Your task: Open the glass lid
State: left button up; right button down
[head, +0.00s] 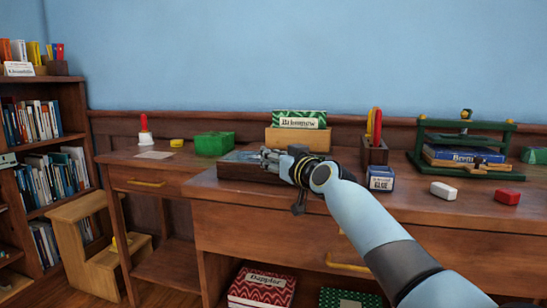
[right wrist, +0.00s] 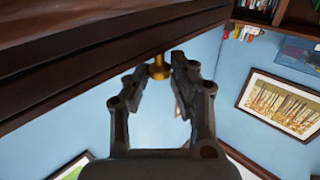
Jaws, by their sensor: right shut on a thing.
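A low dark wooden box (head: 250,174) sits on the desk top, with a greyish glass-like lid (head: 238,157) that looks flat on it. My right gripper (head: 268,157) is over the box's top and hides part of the lid. In the right wrist view my right gripper (right wrist: 160,70) is shut on a small brass knob (right wrist: 158,70), beside the dark wooden edge (right wrist: 75,65) of what seems to be the box. Whether the lid is raised at all cannot be told. My left gripper is not in view.
A green box (head: 213,144) stands left of the wooden box. Behind it is a card holder (head: 298,139). To the right are a pen holder (head: 374,152), a glue box (head: 381,179), a green press (head: 465,145) and two erasers, white (head: 444,190) and red (head: 507,197).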

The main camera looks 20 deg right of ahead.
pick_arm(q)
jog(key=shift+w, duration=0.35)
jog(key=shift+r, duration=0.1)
pick_arm(e)
jog(key=shift+r, duration=0.1)
